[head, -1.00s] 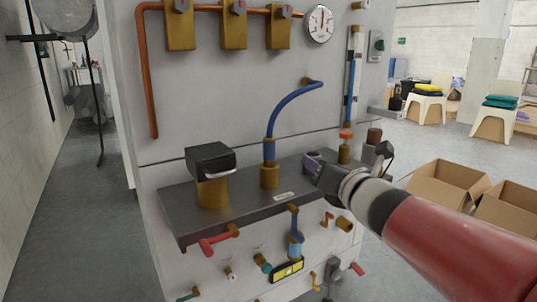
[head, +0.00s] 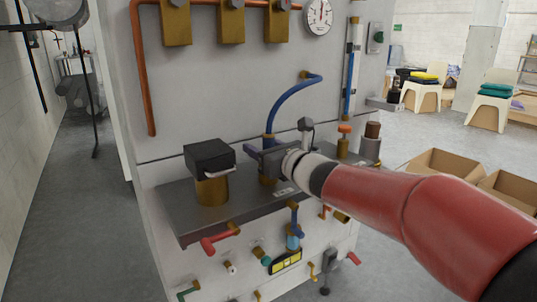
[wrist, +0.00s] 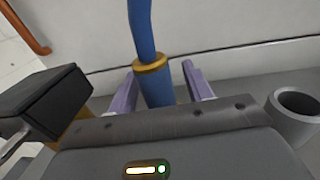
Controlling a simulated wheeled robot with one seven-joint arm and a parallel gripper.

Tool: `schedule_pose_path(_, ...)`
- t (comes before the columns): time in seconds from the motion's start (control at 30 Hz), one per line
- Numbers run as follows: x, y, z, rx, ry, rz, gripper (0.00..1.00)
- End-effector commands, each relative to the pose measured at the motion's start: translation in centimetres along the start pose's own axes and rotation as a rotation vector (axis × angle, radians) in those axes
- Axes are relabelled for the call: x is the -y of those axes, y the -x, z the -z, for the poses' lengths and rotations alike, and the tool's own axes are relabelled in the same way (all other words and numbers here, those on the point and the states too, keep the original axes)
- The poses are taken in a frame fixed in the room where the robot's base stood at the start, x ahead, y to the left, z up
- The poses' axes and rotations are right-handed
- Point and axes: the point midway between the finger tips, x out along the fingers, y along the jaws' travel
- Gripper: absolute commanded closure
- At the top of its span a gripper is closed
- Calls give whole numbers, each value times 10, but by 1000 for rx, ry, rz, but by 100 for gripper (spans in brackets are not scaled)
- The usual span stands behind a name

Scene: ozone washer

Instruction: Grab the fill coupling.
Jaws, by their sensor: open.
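The fill coupling, seemingly the blue sleeve with a brass collar at the lower end of the curved blue hose (head: 285,103), stands upright on the grey shelf. In the wrist view the coupling (wrist: 156,92) rises between the two purple fingers of my gripper (wrist: 160,72). The fingers are open, one on each side, with a visible gap on the right; the left finger looks closer to it. In the head view my gripper (head: 262,150) is at the coupling and hides much of it.
A black-topped brass fitting with a lever (head: 209,160) stands left on the shelf (head: 185,215). The wall panel (head: 205,90) is close behind. Open cardboard boxes (head: 443,161) sit right.

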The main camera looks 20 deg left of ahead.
Motion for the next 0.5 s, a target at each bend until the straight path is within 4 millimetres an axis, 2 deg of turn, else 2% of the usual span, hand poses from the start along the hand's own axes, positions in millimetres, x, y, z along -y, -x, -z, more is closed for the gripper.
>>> schedule_pose_path(0.13,0,0,0,0,0,0,50)
schedule_pose_path(0.17,0,0,0,0,0,0,52)
schedule_pose_path(0.5,0,0,0,0,0,1,97)
